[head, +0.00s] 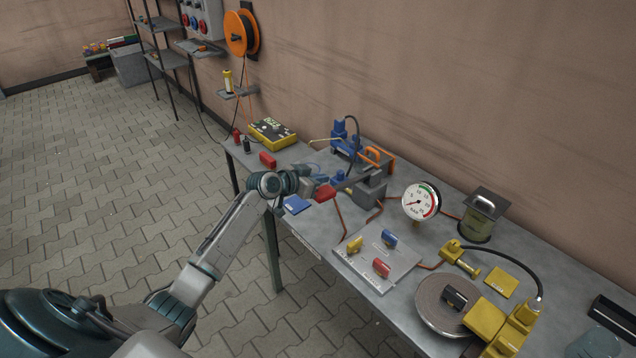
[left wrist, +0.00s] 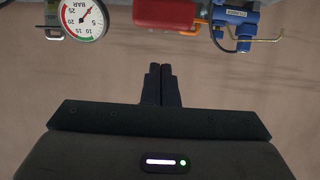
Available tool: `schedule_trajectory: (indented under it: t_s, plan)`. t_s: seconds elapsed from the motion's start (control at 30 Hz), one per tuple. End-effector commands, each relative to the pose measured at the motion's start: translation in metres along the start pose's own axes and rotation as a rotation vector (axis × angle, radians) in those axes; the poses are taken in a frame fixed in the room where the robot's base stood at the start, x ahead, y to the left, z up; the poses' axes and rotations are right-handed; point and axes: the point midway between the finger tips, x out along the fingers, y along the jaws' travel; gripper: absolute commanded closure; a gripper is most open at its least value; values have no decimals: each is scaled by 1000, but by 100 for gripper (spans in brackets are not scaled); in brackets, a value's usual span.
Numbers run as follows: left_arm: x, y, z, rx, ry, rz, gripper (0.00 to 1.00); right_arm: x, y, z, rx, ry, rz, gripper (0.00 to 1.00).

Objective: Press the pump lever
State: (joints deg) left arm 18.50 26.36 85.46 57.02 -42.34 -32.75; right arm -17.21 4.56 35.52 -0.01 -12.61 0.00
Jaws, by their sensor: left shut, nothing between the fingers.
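The pump lever is a dark rod with a red grip (head: 325,194), sticking out to the left from the grey pump body (head: 370,188) on the workbench. The red grip also shows large at the top of the left wrist view (left wrist: 172,12). My left gripper (head: 318,181) is at the red grip, partly overlapping it in the head view. In the left wrist view its dark fingers (left wrist: 162,85) are together and empty, pointing toward the grip. A strip of background shows between fingertips and grip there; I cannot tell the exact distance. My right gripper is not in view.
A pressure gauge (head: 421,202) stands right of the pump. A valve plate (head: 375,262) with yellow, blue and red handles lies in front. A blue tool (head: 345,142) sits behind the lever. A yellow-topped box (head: 272,134) is at the far left end.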

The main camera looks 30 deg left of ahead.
Motion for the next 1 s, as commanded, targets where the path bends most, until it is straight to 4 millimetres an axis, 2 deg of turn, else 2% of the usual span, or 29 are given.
schedule_trajectory:
  t_s: [0.03, 0.2, 0.67, 0.83, 1.0]
  plan:
    - [0, 0, 8, -4, -7, -1, 100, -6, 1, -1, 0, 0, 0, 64]
    - [4, 0, 24, -1, -4, -1, 100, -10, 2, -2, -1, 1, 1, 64]
    - [6, -1, 29, 0, -1, -2, 100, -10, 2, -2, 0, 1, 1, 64]
    - [6, -1, 34, 1, 8, -2, 100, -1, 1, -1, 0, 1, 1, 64]
    - [8, 0, 43, 1, 30, -2, 100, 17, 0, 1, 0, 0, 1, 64]
